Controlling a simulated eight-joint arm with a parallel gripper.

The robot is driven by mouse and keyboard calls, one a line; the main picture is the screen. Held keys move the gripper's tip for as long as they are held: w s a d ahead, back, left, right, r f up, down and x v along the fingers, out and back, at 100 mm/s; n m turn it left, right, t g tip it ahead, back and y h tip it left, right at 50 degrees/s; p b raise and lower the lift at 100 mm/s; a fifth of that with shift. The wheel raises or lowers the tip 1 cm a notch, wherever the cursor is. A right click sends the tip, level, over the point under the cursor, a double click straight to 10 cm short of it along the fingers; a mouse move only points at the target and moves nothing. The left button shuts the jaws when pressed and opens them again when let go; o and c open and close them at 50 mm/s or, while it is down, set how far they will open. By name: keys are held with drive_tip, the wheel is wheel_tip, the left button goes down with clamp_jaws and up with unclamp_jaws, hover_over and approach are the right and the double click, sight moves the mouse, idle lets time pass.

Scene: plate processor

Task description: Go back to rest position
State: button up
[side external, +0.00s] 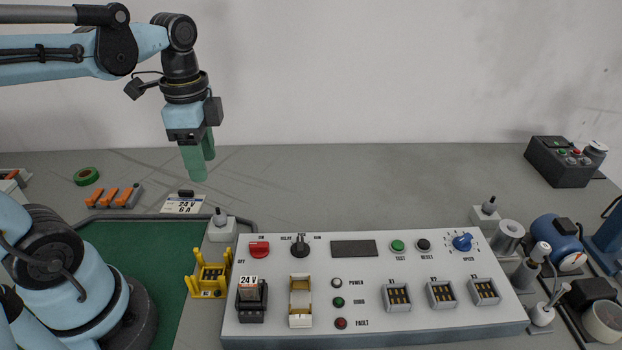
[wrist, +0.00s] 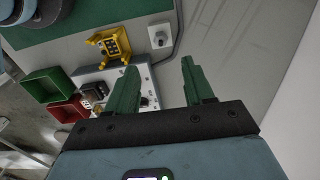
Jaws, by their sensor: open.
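My gripper (side external: 201,174) hangs in the upper left of the side external view, pointing down, above the grey table and clear of everything on it. Its two green fingers are apart with nothing between them. In the wrist view my gripper (wrist: 165,82) also shows open and empty, with bare grey surface between and beyond the fingertips.
A white control panel (side external: 370,338) with knobs, buttons and sockets stands at the front centre. A yellow holder (side external: 209,278) is left of it, beside a green mat (side external: 140,245). A black button box (side external: 562,162) and other equipment are at the right. The back middle table is clear.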

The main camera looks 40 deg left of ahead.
drive_tip(key=w+d+f+n+t, duration=0.2)
drive_tip(key=w+d+n+t, duration=0.2)
drive_tip(key=n+t, duration=0.3)
drive_tip(key=shift+d+n, duration=0.3)
drive_tip(key=shift+n, duration=0.7)
drive_tip(key=shift+s, duration=0.1)
